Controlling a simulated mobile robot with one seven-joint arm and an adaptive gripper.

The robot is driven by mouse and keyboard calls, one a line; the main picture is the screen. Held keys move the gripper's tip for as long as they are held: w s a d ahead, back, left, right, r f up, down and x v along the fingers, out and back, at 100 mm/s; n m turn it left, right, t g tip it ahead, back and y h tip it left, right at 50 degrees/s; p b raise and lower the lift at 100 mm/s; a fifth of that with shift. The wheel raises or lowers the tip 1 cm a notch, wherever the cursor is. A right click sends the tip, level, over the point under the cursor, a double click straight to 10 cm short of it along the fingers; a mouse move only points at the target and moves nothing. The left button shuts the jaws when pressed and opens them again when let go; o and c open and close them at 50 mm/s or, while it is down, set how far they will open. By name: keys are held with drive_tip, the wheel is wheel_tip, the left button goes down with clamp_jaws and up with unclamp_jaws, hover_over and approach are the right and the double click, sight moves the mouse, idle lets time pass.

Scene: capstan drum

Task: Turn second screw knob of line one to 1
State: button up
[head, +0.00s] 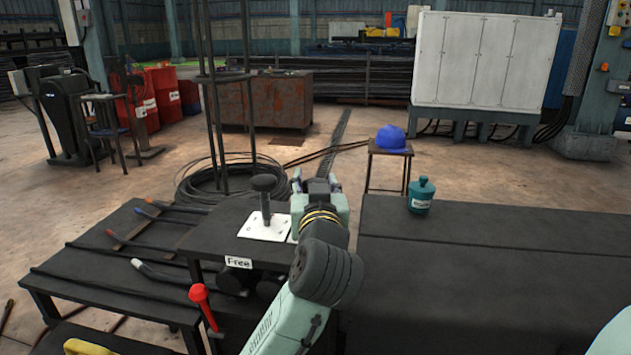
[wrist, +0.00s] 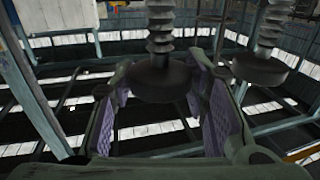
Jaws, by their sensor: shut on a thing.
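My gripper (head: 316,187) is at the right edge of a white plate on a dark table. In the wrist view, its purple-padded fingers (wrist: 160,105) stand on either side of a round dark screw knob (wrist: 160,78) with a ribbed shaft, and are shut on it. In the head view this knob is hidden by my gripper. A second dark screw knob (wrist: 272,68) is free, to the right in the wrist view. In the head view a black knob (head: 265,184) stands upright on the white plate (head: 264,227), left of my gripper. No number marking is readable.
A "Free" label (head: 238,262) is on the table's front edge. A red-headed lever (head: 200,293) stands in front. A teal canister (head: 421,195) is on the right dark table (head: 480,250). A blue helmet (head: 390,139) lies on a stool behind. Rods lie on the left table (head: 100,262).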

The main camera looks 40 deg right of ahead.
drive_tip(key=n+t+y, duration=0.1)
drive_tip(key=n+y, duration=0.1)
drive_tip(key=y, duration=0.1)
drive_tip(key=n+t+y, duration=0.2)
drive_tip(key=y, duration=0.1)
drive_tip(key=shift+s+d+f+n+y, duration=0.1)
drive_tip(key=shift+d+n+y, duration=0.1)
drive_tip(key=shift+n+y, duration=0.1)
drive_tip(key=n+y, duration=0.1)
drive_tip(key=y, duration=0.1)
drive_tip(key=n+y, duration=0.2)
drive_tip(key=y, duration=0.1)
drive_tip(key=shift+n+y, duration=0.3)
drive_tip(key=n+g+y, duration=0.1)
drive_tip(key=n+y, duration=0.1)
drive_tip(key=y, duration=0.2)
drive_tip(key=n+g+y, duration=0.1)
drive_tip(key=n+y, duration=0.2)
drive_tip(key=y, duration=0.1)
drive_tip(key=shift+b, duration=0.35)
drive_tip(key=shift+a+n+g+y+b, duration=0.15)
drive_tip(key=shift+n+g+y+b, duration=0.15)
drive_tip(key=shift+n+g+y, duration=1.3)
drive_tip(key=shift+y, duration=0.3)
drive_tip(key=o, duration=0.9)
drive_tip(key=shift+w+a, duration=0.1)
drive_tip(key=shift+w, duration=0.1)
drive_tip(key=shift+o, duration=1.1)
